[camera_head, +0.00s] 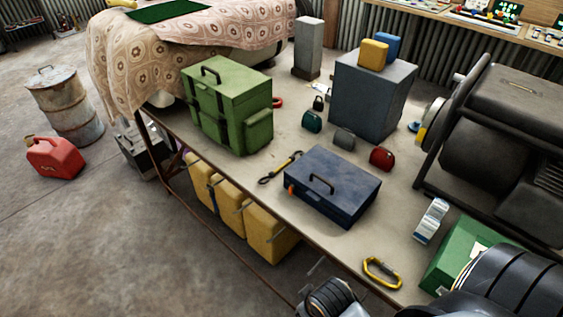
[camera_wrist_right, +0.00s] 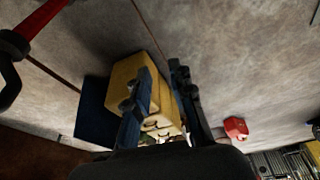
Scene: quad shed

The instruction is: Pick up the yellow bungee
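My right gripper (camera_head: 313,276) is low in the head view, near the front edge and well apart from the bungee. In the right wrist view its two fingers (camera_wrist_right: 162,72) stand apart with nothing held between them. The bungee cannot be made out in that view. My left gripper is not in view.
A red jerrycan (camera_head: 55,157) stands on the floor.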

